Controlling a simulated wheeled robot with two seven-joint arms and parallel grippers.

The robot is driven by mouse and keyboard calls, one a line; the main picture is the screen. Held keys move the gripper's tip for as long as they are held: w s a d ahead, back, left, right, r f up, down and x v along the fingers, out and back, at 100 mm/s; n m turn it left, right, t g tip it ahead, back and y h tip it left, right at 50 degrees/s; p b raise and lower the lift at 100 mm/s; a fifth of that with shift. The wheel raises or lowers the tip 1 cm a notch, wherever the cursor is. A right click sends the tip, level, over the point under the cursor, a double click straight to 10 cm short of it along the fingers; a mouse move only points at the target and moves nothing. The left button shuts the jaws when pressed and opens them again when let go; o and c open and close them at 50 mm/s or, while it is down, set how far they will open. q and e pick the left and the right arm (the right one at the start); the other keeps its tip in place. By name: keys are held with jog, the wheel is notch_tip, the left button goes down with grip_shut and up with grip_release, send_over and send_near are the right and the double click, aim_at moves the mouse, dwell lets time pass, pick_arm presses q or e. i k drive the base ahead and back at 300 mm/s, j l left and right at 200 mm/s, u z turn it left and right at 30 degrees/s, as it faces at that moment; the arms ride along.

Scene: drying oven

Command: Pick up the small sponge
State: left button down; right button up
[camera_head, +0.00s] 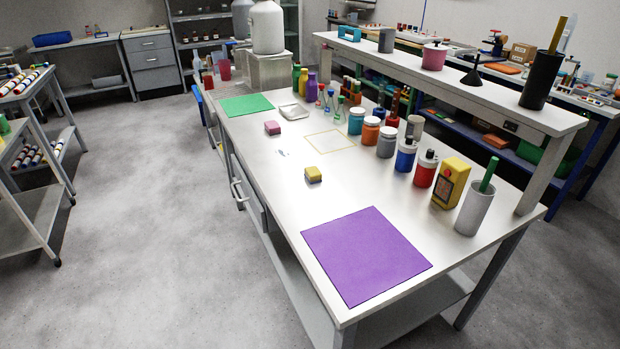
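A small yellow sponge (313,174) with a darker lower layer lies on the white lab table (262,188), near its left edge and beyond the purple mat. Another small block, pink (272,128), lies farther back on the same table and may also be a sponge. Neither of my grippers shows in the head view, and nothing is touching the yellow sponge.
A purple mat (366,254) covers the near end and a green mat (246,105) the far end. Bottles and a yellow box (450,183) line the right side below a raised shelf (460,84). Floor (150,220) left of the table is clear.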

aim_at(313, 173)
jog(key=i+j+z, duration=0.15)
jog(key=j, duration=0.3)
jog(key=i+j+z, duration=0.2)
jog(key=j, duration=0.2)
jog(key=i+j+z, duration=0.15)
jog(key=j, duration=0.35)
jog(key=j+z, duration=0.2)
jog(key=j, duration=0.25)
